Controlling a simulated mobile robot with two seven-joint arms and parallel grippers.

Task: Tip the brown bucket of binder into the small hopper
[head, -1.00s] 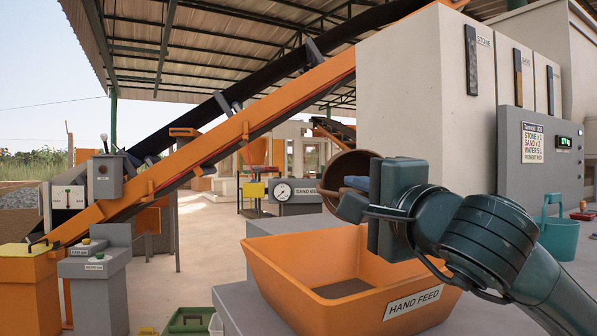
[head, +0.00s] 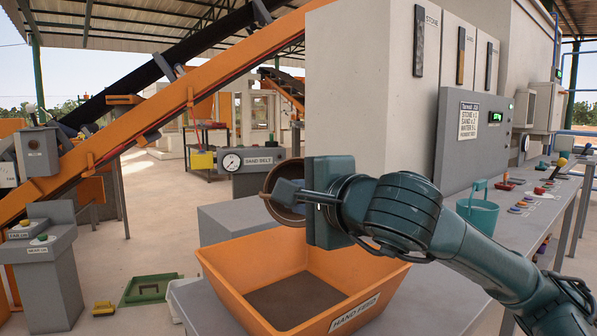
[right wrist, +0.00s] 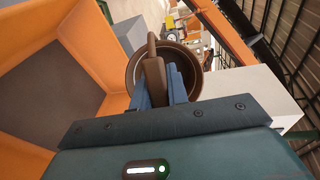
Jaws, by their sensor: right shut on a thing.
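The brown bucket (head: 283,169) hangs in my right gripper (head: 288,191), over the back part of the orange hopper labelled HAND FEED (head: 222,277). In the right wrist view my blue fingers (right wrist: 172,88) are shut on the bucket's brown handle (right wrist: 153,68), and the round mouth of the bucket (right wrist: 195,62) shows behind them. The fingers hide part of the inside, so I cannot tell how much binder it holds. The hopper also shows in the right wrist view (right wrist: 85,30). A layer of grey-brown material (head: 290,298) lies on its floor. My left gripper is not in view.
A teal bucket (head: 478,213) stands on the bench at right. A green tray (head: 150,289) and a small yellow thing (head: 103,308) lie on the floor at left.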

